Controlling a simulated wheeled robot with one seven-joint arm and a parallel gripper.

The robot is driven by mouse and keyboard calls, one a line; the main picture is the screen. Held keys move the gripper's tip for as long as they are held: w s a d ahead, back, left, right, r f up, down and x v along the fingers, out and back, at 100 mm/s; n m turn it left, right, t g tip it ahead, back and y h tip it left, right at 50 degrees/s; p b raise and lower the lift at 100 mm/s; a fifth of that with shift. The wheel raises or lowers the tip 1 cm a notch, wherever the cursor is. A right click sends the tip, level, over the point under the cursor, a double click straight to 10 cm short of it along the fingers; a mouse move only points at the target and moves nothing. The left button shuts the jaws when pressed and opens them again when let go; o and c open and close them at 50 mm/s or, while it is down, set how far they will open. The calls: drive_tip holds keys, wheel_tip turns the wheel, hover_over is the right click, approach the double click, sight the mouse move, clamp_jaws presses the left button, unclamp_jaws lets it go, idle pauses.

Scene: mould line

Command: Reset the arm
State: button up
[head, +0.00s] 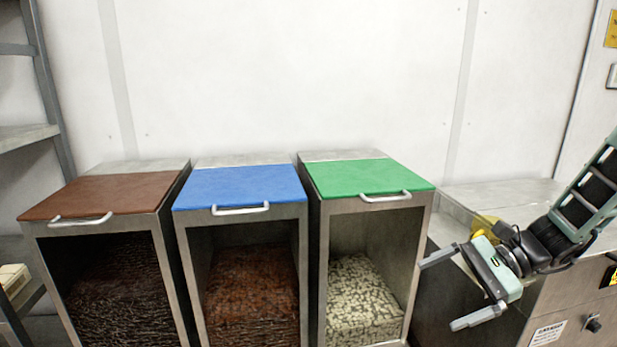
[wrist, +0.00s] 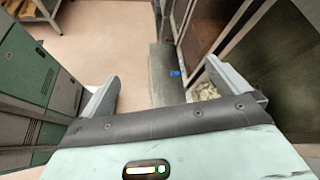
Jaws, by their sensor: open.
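My gripper (head: 459,290) is at the right in the head view, in front of the metal counter and to the right of the green-lidded bin. Its two fingers are spread wide with nothing between them. In the wrist view the open fingers (wrist: 160,90) reach out over the floor, with the bin fronts to their right. My arm comes in from the right edge of the head view.
Three metal bins with a brown lid (head: 105,194), a blue lid (head: 240,187) and a green lid (head: 368,177) stand in a row, each open-fronted with material inside. A metal counter (head: 500,194) stands right. A shelf (head: 25,137) is far left. Pale floor (wrist: 120,30) is clear.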

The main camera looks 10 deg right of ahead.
drive_tip(key=s+a+r+n+h, duration=0.2)
drive_tip(key=s+a+n+h, duration=0.4)
drive_tip(key=s+a+n, duration=0.2)
drive_tip(key=s+a+r+n+g+h, duration=0.1)
drive_tip(key=s+a+n+h, duration=0.4)
drive_tip(key=s+a+n, duration=0.3)
drive_tip(key=shift+s+r+n+h, duration=0.4)
drive_tip(key=shift+s+n, duration=1.6)
drive_tip(key=shift+n, duration=1.3)
